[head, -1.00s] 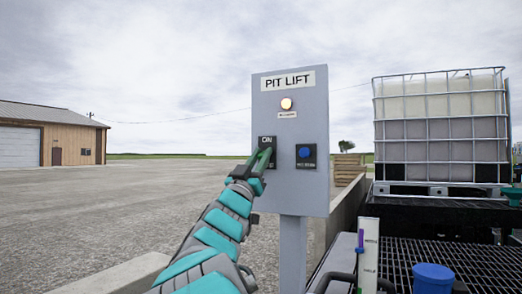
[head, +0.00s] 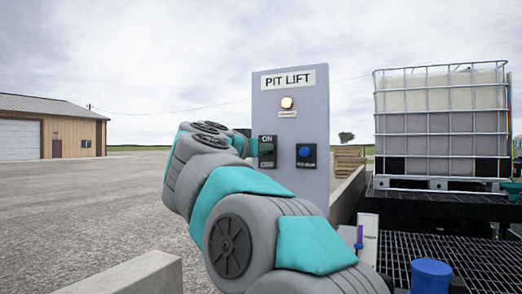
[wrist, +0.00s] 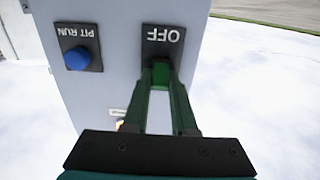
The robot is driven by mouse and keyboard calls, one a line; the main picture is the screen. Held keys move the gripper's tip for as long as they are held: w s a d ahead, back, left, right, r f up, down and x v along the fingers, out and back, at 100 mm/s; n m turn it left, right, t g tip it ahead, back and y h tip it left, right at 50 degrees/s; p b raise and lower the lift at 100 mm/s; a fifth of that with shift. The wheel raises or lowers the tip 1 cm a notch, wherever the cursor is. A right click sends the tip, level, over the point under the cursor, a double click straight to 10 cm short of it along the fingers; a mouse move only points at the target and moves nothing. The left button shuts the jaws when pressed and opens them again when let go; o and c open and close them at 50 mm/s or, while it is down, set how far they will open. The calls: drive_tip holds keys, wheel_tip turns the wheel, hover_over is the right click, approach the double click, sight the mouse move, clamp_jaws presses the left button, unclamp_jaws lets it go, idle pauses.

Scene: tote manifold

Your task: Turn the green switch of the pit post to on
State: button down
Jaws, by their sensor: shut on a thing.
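The pit post is a grey panel (head: 290,185) headed PIT LIFT, on a pole. Its green switch (wrist: 160,73) sits on a black plate (head: 267,162) marked ON at the top; the wrist view, which is upside down, shows the OFF mark. My gripper (wrist: 161,84) has its two dark green fingers closed on the switch. In the head view my gripper (head: 262,148) reaches the plate from the left, and my arm hides the lower panel and pole. The switch's exact angle is hard to tell.
A blue PIT RUN button (wrist: 77,58) is beside the switch plate. A lit lamp (head: 287,103) is above. A caged white tank (head: 440,130) and a dark grate (head: 450,258) with a blue-capped item (head: 431,272) stand right. Open gravel lies left.

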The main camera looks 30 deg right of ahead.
drive_tip(key=shift+w+r+g+y, duration=0.1)
drive_tip(key=shift+r+g+y, duration=0.1)
drive_tip(key=shift+g+y, duration=0.3)
drive_tip(key=shift+d, duration=0.1)
idle(0.4)
drive_tip(key=c, duration=0.7)
unclamp_jaws()
drive_tip(key=v, duration=0.8)
drive_tip(key=shift+d, duration=0.1)
